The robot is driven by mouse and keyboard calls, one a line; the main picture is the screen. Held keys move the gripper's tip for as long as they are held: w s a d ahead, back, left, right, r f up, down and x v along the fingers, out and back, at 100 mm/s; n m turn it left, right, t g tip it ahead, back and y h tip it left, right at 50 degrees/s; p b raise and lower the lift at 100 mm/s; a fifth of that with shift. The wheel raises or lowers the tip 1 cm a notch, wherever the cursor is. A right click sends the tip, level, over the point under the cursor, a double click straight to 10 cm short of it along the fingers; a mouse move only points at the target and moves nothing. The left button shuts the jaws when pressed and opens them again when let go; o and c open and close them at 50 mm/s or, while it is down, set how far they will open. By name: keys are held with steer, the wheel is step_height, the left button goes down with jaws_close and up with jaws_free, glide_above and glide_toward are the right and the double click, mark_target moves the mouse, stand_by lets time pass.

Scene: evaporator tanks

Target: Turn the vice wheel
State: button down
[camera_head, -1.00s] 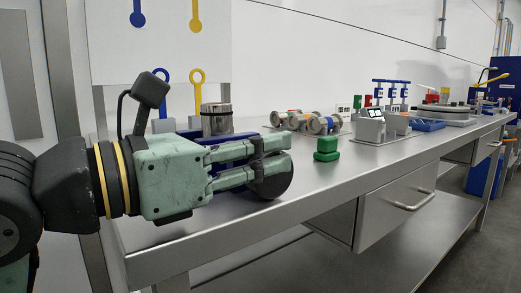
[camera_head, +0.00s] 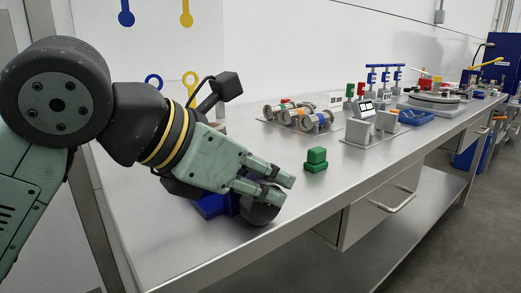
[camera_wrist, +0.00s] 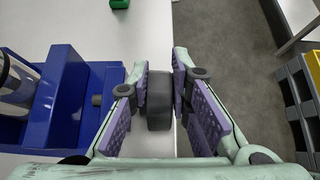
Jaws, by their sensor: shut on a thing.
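The vice wheel is a dark grey disc (camera_head: 262,212) on the front side of a blue vice (camera_head: 212,206) at the near end of the bench. My gripper (camera_head: 284,188) reaches down from the upper left and is shut on the wheel. In the wrist view the wheel (camera_wrist: 159,108) shows edge-on between the purple pads of my gripper (camera_wrist: 160,72). The blue vice (camera_wrist: 62,95) is to the left, with a metal cylinder (camera_wrist: 18,82) in it. My arm hides much of the vice in the head view. The wheel's turn angle cannot be told.
A green block (camera_head: 316,159) stands on the bench just beyond my gripper. Metal cylinders (camera_head: 300,117) and a small grey device (camera_head: 359,131) are farther along. The steel bench (camera_head: 170,243) has its front edge close to the wheel. A drawer (camera_head: 380,208) hangs below.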

steer(key=g+y+p, duration=0.1)
steer(key=y+p, duration=0.1)
steer(key=p, duration=0.1)
steer(key=d+g+y+p, duration=0.1)
steer(key=shift+w+g, duration=0.3)
steer(key=shift+w, duration=0.05)
steer(key=shift+w+d+f+g+y+p, duration=0.15)
steer(key=shift+g+y+p, duration=0.1)
steer(key=shift+y+p, duration=0.3)
steer(key=shift+s+a+f+g+y+p, duration=0.15)
steer(key=shift+g+y+p, duration=0.1)
steer(key=shift+y+p, duration=0.25)
steer(key=shift+w+d+f, duration=0.1)
steer(key=shift+d, duration=0.05)
steer(key=c, duration=1.5)
jaws_free()
